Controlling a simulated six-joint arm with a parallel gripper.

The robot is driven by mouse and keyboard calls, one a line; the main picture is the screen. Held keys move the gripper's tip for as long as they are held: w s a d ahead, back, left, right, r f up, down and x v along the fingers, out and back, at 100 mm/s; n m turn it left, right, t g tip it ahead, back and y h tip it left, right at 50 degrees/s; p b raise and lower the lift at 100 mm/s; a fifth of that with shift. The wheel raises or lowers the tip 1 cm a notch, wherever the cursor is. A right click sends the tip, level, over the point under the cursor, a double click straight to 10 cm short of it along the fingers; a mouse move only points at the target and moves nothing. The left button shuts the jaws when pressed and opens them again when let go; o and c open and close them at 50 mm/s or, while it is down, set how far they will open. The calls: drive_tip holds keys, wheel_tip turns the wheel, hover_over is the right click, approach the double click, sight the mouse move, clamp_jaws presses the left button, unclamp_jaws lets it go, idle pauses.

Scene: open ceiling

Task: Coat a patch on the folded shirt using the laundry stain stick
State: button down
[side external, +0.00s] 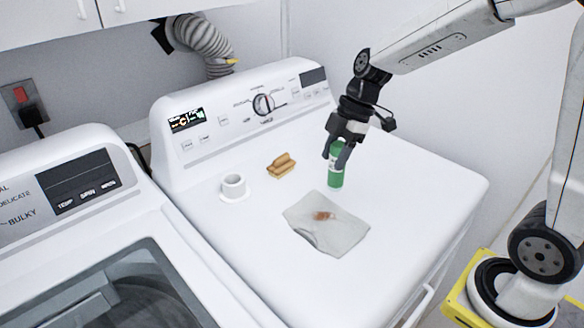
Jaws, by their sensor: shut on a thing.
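The folded shirt (339,236) is a flat light-grey cloth on top of the white dryer. A reddish-brown stain (323,216) shows near its upper middle. The laundry stain stick (336,176) is green with a pale band and looks upright, just beyond the shirt's upper right edge. My gripper (338,155) points down and is shut on the stick's upper part. The fingers hide part of the stick's top. I cannot tell whether the stick's lower end touches the dryer top.
A small white cup-like holder (233,187) and a tan brush-like object (281,166) stand left of my gripper. The dryer's control panel (250,108) rises behind. A washer (110,250) adjoins at left. The dryer top is clear right of the shirt.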

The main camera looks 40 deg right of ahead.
sight(334, 190)
drive_tip(key=shift+f, duration=2)
drive_tip(key=shift+a+x, duration=0.2)
drive_tip(key=shift+x, duration=1.1)
drive_tip(key=shift+s+a, duration=0.1)
drive_tip(key=shift+a, duration=2.4)
drive_tip(key=shift+d, duration=3.2)
drive_tip(key=shift+s+r, duration=0.1)
drive_tip(key=shift+s, duration=0.2)
drive_tip(key=shift+w+a, duration=0.1)
drive_tip(key=shift+a, duration=3.1)
drive_tip(key=shift+d, duration=3.3)
drive_tip(key=shift+a+r, duration=0.1)
drive_tip(key=shift+r, duration=3.95)
